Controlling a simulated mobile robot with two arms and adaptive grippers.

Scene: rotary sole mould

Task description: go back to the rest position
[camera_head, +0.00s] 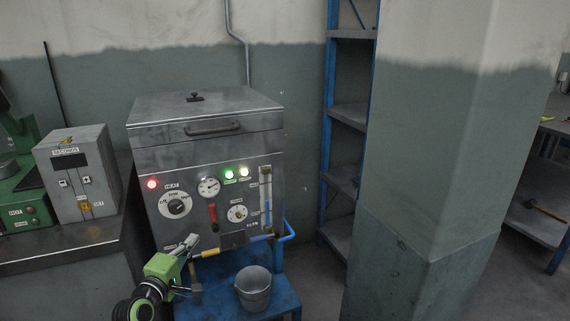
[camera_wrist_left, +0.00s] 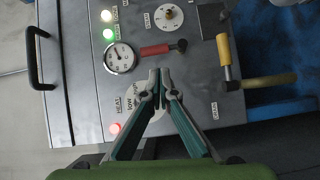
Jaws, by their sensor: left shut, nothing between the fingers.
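My left gripper (camera_head: 187,246) is in front of the lower left part of the grey machine's panel in the head view. In the left wrist view the gripper (camera_wrist_left: 161,74) is shut and empty, its tips apart from the red-handled lever (camera_wrist_left: 158,50) and partly covering the heat dial (camera_wrist_left: 140,108). In the head view the heat dial (camera_head: 175,205), the red lever (camera_head: 213,217) and a yellow-handled lever (camera_head: 208,253) show on the machine (camera_head: 205,150). The machine's lid (camera_head: 205,108) is down. My right gripper is in neither view.
A metal bucket (camera_head: 253,290) stands on a blue stand (camera_head: 283,292) below the machine. A grey control box (camera_head: 78,175) stands on the bench (camera_head: 62,251) at left. A wide pillar (camera_head: 425,150) and a blue shelf (camera_head: 347,116) stand at right. Some floor between machine and pillar is clear.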

